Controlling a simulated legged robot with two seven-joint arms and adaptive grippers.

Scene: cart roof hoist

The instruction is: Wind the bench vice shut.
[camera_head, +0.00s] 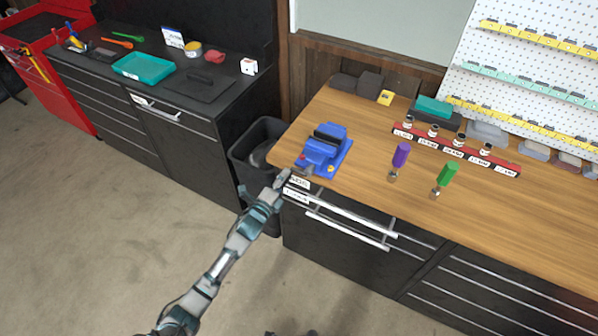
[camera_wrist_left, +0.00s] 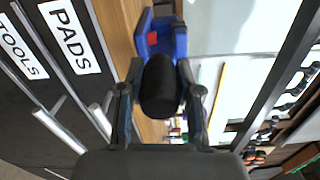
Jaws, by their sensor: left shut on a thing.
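The blue bench vice (camera_head: 325,149) stands at the left end of the wooden workbench. It also shows in the left wrist view (camera_wrist_left: 163,36), behind a dark rounded knob (camera_wrist_left: 159,87). My left gripper (camera_head: 282,180) is at the front of the vice, at the bench's front left corner. In the left wrist view my left gripper (camera_wrist_left: 160,92) has its fingers on both sides of the dark knob and is shut on it. The vice's screw and most of its handle are hidden, and the jaw gap is too small to judge. My right gripper is not in view.
A purple-handled screwdriver (camera_head: 400,156) and a green-handled one (camera_head: 446,176) stand right of the vice. A red rack (camera_head: 456,150) with small jars lies behind them. Drawer handles (camera_head: 340,224) jut out below the bench edge. A black bin (camera_head: 257,142) stands left of the bench.

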